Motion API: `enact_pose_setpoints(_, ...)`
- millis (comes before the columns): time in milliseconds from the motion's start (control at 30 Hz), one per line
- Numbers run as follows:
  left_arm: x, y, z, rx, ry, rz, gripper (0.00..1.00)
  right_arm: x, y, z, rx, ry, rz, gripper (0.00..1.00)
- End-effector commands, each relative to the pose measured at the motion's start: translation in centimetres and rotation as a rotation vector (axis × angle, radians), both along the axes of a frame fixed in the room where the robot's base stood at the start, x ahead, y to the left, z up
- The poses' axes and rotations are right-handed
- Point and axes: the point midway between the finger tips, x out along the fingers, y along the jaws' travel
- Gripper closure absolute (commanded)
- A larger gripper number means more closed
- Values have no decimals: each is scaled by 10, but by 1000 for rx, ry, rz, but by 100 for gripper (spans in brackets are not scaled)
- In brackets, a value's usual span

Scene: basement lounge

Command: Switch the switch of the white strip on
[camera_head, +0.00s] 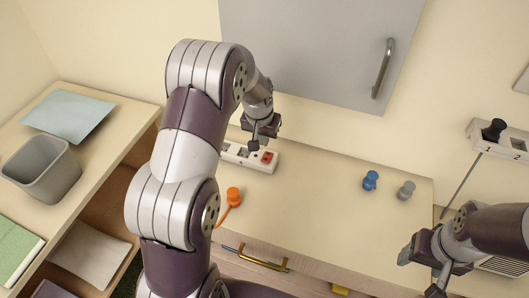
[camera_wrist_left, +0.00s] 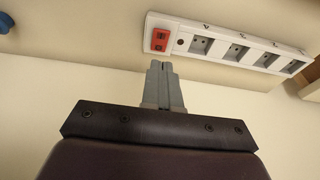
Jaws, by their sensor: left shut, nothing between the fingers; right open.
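The white strip (camera_head: 239,155) lies on the counter at the foot of the wall, partly hidden behind my left arm. Its red switch (camera_head: 266,157) is at the right end in the head view. In the left wrist view the strip (camera_wrist_left: 222,44) shows several sockets, with the red switch (camera_wrist_left: 160,40) at its left end. My left gripper (camera_wrist_left: 160,66) is shut and empty, its tips just short of the switch with a small gap in the picture; I cannot tell whether they touch. In the head view my left gripper (camera_head: 254,146) is beside the switch. My right gripper (camera_head: 416,268) is open, far right.
An orange peg-like thing (camera_head: 233,196), a blue one (camera_head: 370,181) and a grey one (camera_head: 406,190) stand on the counter (camera_head: 310,205). A grey cabinet door (camera_head: 310,50) with a handle is above. A grey bin (camera_head: 42,170) stands on the left shelf.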

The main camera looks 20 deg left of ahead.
Motion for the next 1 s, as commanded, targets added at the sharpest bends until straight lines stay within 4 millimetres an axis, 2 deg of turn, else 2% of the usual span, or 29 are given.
enact_pose_setpoints(200,10,0,-44,0,3,0,100,0,0,11,0,0,0,35)
enact_pose_setpoints(400,6,0,-72,0,2,0,100,0,0,19,0,0,0,35)
enact_pose_setpoints(600,5,0,-83,0,0,0,100,0,0,20,0,0,0,35)
enact_pose_setpoints(867,5,0,-83,0,-1,0,100,0,0,19,0,0,0,35)
enact_pose_setpoints(1000,2,0,-97,0,0,0,100,0,0,6,0,0,0,35)
